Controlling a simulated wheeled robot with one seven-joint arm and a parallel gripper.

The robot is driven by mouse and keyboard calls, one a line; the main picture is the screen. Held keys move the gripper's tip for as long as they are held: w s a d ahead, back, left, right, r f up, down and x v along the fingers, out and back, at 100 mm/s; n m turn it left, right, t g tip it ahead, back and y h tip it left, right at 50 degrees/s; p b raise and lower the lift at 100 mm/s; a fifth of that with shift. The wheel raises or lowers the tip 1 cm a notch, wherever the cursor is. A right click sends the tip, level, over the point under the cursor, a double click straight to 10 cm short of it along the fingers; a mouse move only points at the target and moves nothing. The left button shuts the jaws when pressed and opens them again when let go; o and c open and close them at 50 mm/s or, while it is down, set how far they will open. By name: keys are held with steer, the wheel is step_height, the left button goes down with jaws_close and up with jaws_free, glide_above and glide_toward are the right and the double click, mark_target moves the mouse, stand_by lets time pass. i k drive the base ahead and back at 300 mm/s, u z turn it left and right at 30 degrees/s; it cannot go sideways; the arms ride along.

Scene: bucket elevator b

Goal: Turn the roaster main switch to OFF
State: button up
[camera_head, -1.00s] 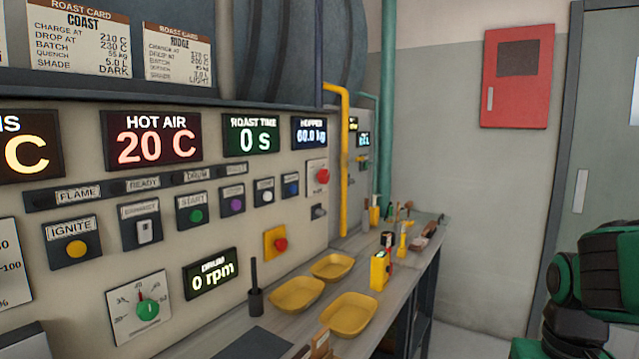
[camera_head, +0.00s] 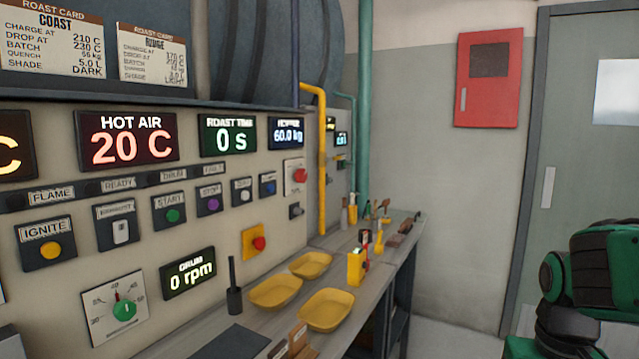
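A red rotary knob on a pale plate (camera_head: 296,176), which looks like the main switch, sits at the right end of the roaster's control panel (camera_head: 215,225). Its label and the knob's position are too small to read. A red mushroom button on a yellow plate (camera_head: 255,242) is below and to its left. The panel displays are lit, reading HOT AIR 20 C (camera_head: 126,139), ROAST TIME 0 s (camera_head: 228,135) and DRUM 0 rpm (camera_head: 188,272). My green and black arm shows at the lower right, away from the panel. My gripper is out of view.
A workbench (camera_head: 225,322) runs below the panel with several yellow trays (camera_head: 326,310), a dark cup with a tool (camera_head: 234,298) and a yellow handheld device (camera_head: 355,267). A yellow pipe (camera_head: 322,160) rises right of the knob. A red cabinet (camera_head: 488,80) hangs beside the door (camera_head: 570,150).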

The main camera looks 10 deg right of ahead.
mark_target(301, 176)
steer(key=z, duration=0.5)
steer(key=k, duration=1.1)
steer(key=z, duration=0.7)
steer(key=i, duration=1.5)
steer(key=u, duration=1.1)
steer(key=i, duration=0.75)
steer(key=u, duration=0.5)
